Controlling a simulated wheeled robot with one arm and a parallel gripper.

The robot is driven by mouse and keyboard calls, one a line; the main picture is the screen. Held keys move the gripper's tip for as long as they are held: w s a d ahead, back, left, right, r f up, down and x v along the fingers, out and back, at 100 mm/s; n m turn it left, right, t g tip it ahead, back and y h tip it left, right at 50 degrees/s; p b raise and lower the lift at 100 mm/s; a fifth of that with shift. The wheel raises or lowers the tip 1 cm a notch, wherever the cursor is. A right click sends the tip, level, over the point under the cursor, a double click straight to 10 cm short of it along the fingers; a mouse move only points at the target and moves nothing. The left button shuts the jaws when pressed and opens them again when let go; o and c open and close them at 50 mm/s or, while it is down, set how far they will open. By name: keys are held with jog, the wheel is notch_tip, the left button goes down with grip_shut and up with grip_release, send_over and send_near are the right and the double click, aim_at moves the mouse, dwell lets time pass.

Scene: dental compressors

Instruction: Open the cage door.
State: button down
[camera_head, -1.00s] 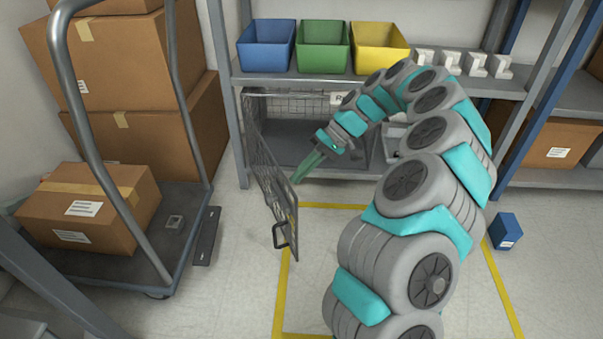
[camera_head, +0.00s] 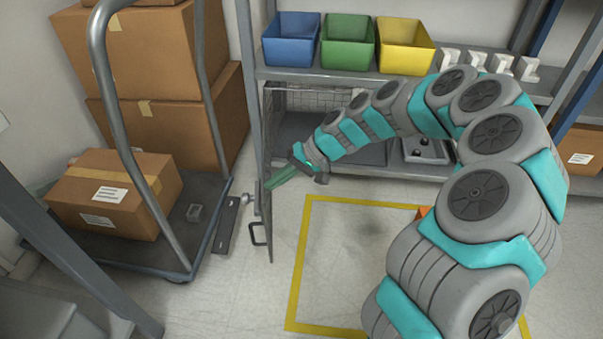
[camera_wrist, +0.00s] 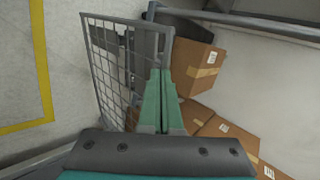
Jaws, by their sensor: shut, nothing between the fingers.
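The cage door (camera_head: 265,215), a grey wire-mesh panel with a dark handle (camera_head: 257,234), stands swung out from the left side of the cage (camera_head: 300,126) under the shelf. In the head view it is nearly edge-on, and the cage front is open. My gripper (camera_head: 270,185) is shut and empty, with its green fingers at the inner face of the door. In the wrist view the shut fingers (camera_wrist: 160,75) overlap the door's mesh (camera_wrist: 106,65). I cannot tell whether they touch it. My arm hides part of the cage.
A cart (camera_head: 205,235) with cardboard boxes (camera_head: 115,195) stands left of the door, its edge close to the door's outer side. Blue, green and yellow bins (camera_head: 405,47) sit on the shelf above. The yellow-marked floor square (camera_head: 345,240) is mostly clear.

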jog(key=w+a+m+t+p, duration=0.1)
jog(key=a+m+t+p, duration=0.2)
jog(key=a, duration=1.3)
jog(key=shift+w+m+t+h+p, duration=0.3)
jog(key=shift+m+t+p, duration=0.1)
jog(key=shift+m, duration=0.3)
jog(key=shift+r, duration=0.15)
jog(key=shift+d, duration=0.1)
